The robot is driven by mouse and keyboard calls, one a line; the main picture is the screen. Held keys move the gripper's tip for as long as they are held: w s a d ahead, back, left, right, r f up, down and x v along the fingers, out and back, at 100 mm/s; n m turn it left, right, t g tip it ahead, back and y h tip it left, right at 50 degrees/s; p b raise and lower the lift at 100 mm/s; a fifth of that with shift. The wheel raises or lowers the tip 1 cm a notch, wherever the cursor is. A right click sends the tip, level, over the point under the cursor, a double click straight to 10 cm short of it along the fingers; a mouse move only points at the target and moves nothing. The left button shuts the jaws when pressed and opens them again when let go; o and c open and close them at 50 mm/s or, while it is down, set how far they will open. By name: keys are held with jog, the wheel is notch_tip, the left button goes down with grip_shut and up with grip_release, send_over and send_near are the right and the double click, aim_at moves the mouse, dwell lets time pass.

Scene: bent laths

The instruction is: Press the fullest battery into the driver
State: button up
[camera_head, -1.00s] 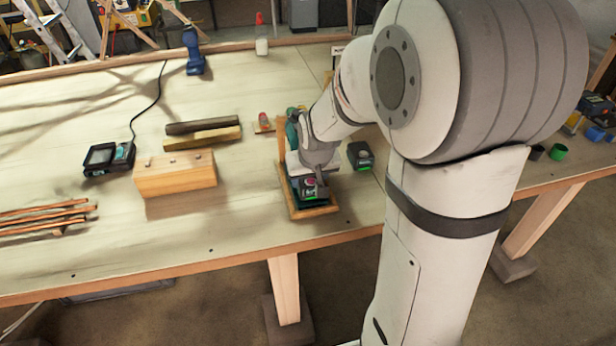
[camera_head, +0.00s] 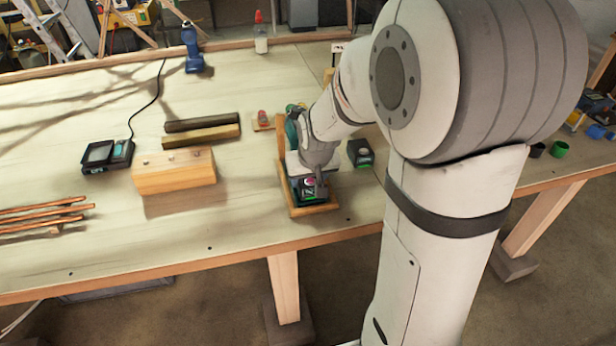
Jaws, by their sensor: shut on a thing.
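The driver (camera_head: 291,128) is teal and dark and sits on a wooden stand (camera_head: 327,208) near the middle of the bench, partly hidden by my arm. My gripper (camera_head: 315,182) is at the front of the stand, shut on a dark battery (camera_head: 308,195) with a green strip on its front. The battery is low over the stand's base; I cannot tell whether it is seated in the driver. A second dark battery (camera_head: 360,153) with a green mark stands on the bench to the right of my gripper.
A dark charger (camera_head: 107,156) with a cable lies at the left. A wooden block (camera_head: 174,173), two bars (camera_head: 202,136) and copper-coloured rods (camera_head: 42,215) lie left of the stand. A blue tool (camera_head: 193,52) and a bottle (camera_head: 261,35) stand at the back. The front strip is clear.

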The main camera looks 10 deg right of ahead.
jog(key=shift+f+b, duration=0.45)
dwell(0.3)
jog(key=o, duration=1.3)
jog(key=shift+r, duration=0.1)
jog(key=shift+r+p, duration=2.4)
jog(key=shift+r, duration=1.05)
